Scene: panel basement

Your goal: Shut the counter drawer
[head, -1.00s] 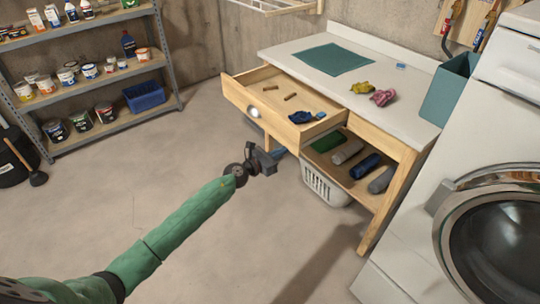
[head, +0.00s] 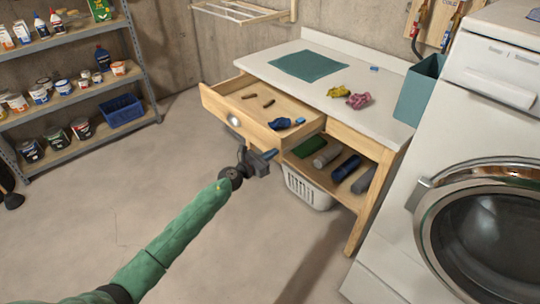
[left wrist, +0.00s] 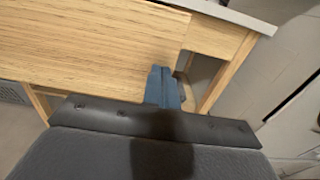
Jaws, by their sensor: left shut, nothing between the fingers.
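The counter drawer (head: 222,109) stands pulled out from the wooden counter (head: 339,82) in the head view. It has a round pale knob (head: 234,121) and holds a blue cloth-like item (head: 280,123) and small brown pieces. My left gripper (head: 272,154) is shut and empty, just in front of and below the right part of the drawer front. In the left wrist view the blue fingertips (left wrist: 162,88) lie close to the wooden drawer front (left wrist: 85,45), near its right end. I cannot tell whether they touch it. My right gripper is not in view.
A washing machine (head: 478,170) stands to the right of the counter. A white basket (head: 307,188) sits under the lower shelf, which holds rolled cloths. A metal shelf unit (head: 140,75) is at the left. The floor between is clear.

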